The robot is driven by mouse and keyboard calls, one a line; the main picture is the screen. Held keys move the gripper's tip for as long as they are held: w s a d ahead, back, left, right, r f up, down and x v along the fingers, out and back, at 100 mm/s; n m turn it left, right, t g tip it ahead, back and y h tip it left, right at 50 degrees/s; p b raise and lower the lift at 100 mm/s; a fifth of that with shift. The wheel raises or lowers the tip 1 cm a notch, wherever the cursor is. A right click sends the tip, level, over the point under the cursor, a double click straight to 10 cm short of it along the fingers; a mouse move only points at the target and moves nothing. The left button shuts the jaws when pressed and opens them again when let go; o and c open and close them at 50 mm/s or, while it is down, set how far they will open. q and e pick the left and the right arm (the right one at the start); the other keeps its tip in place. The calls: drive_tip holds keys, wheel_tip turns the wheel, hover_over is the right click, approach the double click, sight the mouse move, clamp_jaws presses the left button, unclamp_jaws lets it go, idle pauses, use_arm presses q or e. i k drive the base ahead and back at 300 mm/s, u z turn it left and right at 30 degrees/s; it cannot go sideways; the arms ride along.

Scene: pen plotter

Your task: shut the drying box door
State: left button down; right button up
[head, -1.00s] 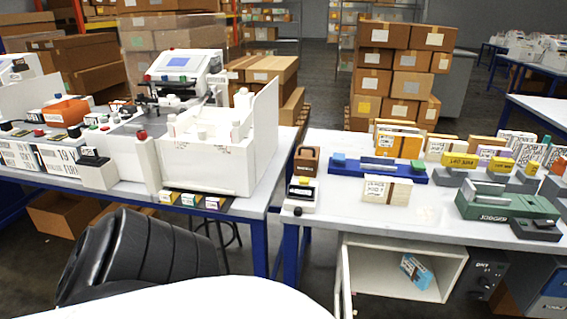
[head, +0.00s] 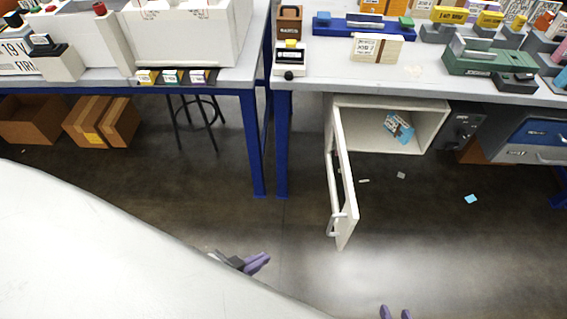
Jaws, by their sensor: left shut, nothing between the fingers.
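The drying box (head: 432,132) is a white open-fronted cabinet under the right table. Its white door (head: 345,190) stands wide open, swung out toward me from the box's left side. A long handle (head: 333,195) runs along the door's left face. A blue and white packet (head: 399,127) leans inside the box. My left gripper (head: 258,263) has purple fingertips and is shut and empty, left of and below the door, apart from it.
Blue table legs (head: 283,145) stand left of the door. A dark control panel (head: 459,130) and blue drawers (head: 540,133) are right of the box. A stool (head: 200,120) and cardboard boxes (head: 100,122) are under the left table. The floor (head: 430,235) before the box is mostly clear.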

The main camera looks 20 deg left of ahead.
sight(345, 221)
drive_tip(key=u, duration=0.25)
drive_tip(key=i, duration=0.5)
drive_tip(key=z, duration=0.8)
drive_tip(key=k, duration=1.6)
drive_tip(key=u, duration=0.75)
drive_tip(key=i, duration=0.8)
drive_tip(key=z, duration=0.15)
